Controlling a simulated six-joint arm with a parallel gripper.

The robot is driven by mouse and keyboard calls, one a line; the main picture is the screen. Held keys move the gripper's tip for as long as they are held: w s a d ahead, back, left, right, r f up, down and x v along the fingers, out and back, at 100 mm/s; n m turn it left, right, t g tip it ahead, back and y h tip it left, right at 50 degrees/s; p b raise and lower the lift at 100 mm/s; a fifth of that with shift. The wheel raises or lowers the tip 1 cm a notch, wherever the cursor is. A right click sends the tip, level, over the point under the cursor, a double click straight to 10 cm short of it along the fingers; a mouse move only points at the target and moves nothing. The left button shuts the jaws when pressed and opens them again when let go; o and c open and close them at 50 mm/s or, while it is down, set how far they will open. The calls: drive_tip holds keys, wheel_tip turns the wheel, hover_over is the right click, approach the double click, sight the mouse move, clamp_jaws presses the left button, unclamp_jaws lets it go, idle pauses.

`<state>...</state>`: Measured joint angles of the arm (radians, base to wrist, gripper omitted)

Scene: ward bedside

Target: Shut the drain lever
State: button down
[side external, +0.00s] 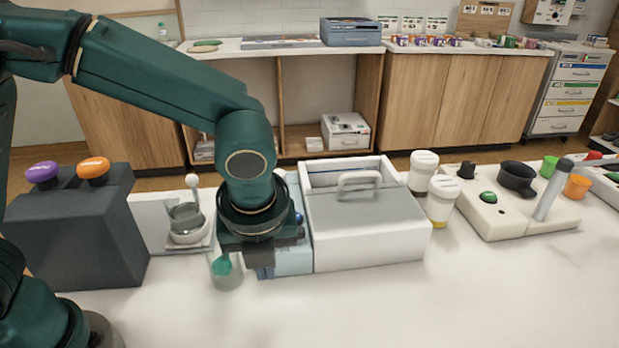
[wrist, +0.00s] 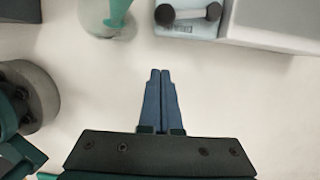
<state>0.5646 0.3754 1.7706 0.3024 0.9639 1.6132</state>
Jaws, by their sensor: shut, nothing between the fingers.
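A short bar with a dark knob at one end and a dark tip at the other (wrist: 188,14) lies across the front of a pale blue unit (wrist: 170,29) in the wrist view; it looks like the drain lever, though I cannot be sure. The pale blue unit also shows in the side view (side external: 293,262), where my arm hides much of it and I cannot make out the lever. My gripper (wrist: 160,71) is shut and empty over bare white counter, its fingertips apart from the lever, which is ahead and slightly right. In the side view my gripper (side external: 264,270) overlaps the unit's front.
A teal-handled item (side external: 222,265) stands just left of my gripper; it also shows in the wrist view (wrist: 118,12). A white lidded box (side external: 370,235) adjoins the pale blue unit. A dark block with purple and orange knobs (side external: 85,230) stands left.

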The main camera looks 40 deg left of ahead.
drive_tip(key=shift+x, duration=1.05)
drive_tip(key=shift+w+a+r, duration=0.25)
drive_tip(key=shift+w+a, duration=0.2)
drive_tip(key=shift+a, duration=0.05)
drive_tip(key=shift+w+a+r, duration=0.25)
drive_tip(key=shift+w+a, duration=0.15)
drive_tip(key=shift+a, duration=0.05)
drive_tip(key=shift+w+a+r, duration=0.15)
drive_tip(key=shift+w+a, duration=0.25)
drive_tip(key=shift+w, duration=0.05)
drive_tip(key=m, duration=0.1)
drive_tip(key=a+m, duration=0.1)
drive_tip(key=shift+w+m, duration=0.1)
drive_tip(key=shift+m, duration=0.2)
drive_tip(key=shift+w+a+h, duration=0.1)
drive_tip(key=shift+a+h, duration=0.2)
drive_tip(key=shift+a, duration=0.05)
drive_tip(key=shift+d, duration=0.1)
